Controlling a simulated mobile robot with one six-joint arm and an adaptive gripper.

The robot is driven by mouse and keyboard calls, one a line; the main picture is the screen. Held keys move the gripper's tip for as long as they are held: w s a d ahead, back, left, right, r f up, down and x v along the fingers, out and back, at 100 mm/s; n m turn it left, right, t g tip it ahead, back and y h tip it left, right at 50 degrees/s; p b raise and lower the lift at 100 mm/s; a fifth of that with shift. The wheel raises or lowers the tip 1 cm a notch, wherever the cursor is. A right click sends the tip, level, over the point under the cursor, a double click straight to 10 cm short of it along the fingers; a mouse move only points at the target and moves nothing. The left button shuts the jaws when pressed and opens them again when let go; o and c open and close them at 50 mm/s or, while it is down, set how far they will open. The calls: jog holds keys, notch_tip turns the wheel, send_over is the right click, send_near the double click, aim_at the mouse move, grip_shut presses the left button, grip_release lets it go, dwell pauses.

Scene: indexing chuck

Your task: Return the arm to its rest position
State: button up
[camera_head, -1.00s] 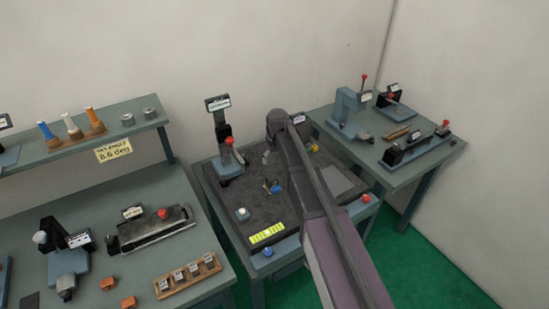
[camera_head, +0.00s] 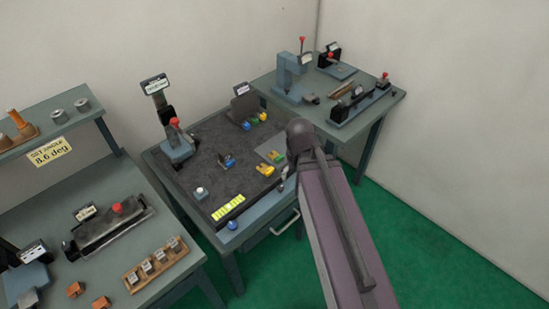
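My arm (camera_head: 335,225) reaches up from the bottom of the head view, its dark rounded joint (camera_head: 300,135) at the front right edge of the middle table. A small light grey part below that joint, near the table edge, may belong to the wrist. My gripper's fingers are not visible, so I cannot see whether they hold anything.
A right table (camera_head: 300,112) holds fixtures with red knobs. A workbench (camera_head: 165,235) stands left. Green floor (camera_head: 430,240) is open at right.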

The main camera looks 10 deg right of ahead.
jog(key=shift+s+d, duration=0.2)
jog(key=shift+s, duration=0.1)
jog(key=shift+f, duration=0.1)
jog(key=shift+f+b, duration=0.75)
jog(key=shift+b, duration=0.1)
dwell(0.7)
